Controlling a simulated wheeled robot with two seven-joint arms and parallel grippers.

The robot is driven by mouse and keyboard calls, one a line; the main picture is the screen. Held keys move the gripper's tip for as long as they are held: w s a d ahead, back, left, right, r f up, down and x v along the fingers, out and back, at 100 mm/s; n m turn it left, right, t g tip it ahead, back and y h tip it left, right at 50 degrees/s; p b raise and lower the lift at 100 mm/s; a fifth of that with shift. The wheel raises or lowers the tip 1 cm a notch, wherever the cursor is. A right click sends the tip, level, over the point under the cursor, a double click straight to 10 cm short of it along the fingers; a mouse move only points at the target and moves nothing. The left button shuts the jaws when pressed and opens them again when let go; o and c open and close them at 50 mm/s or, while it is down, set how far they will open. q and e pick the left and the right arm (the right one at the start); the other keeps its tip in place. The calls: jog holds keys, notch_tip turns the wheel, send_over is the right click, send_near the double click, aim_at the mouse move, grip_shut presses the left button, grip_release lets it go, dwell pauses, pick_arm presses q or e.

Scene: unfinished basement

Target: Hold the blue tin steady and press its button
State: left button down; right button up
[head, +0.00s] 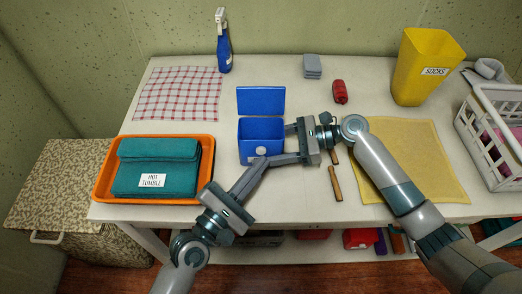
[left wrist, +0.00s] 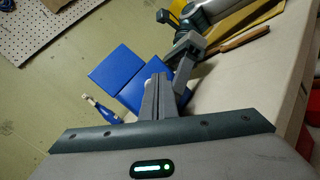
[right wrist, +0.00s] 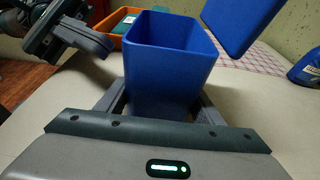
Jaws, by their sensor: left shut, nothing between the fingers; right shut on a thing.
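The blue tin (head: 262,130) stands upright on the table with its lid (head: 260,101) raised open. Its pale round button (head: 261,150) is on the front face and also shows beside my left fingertips in the left wrist view (left wrist: 147,84). My right gripper (head: 279,145) is shut on the tin's body from the right, with one finger on each side of it (right wrist: 165,75). My left gripper (head: 261,163) is shut and empty, its fingertips just in front of the button. I cannot tell whether they touch it.
An orange tray (head: 208,150) with a folded teal cloth (head: 157,160) lies left of the tin. A blue spray bottle (head: 223,45) stands behind. Wooden pegs (head: 335,184), a yellow cloth (head: 430,165) and a yellow bin (head: 420,75) are to the right.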

pick_arm(q)
jog(key=shift+s, duration=0.25)
jog(key=shift+s, duration=2.4)
pick_arm(e)
jog(key=o, duration=0.9)
jog(key=shift+d, duration=0.1)
jog(key=v, duration=1.2)
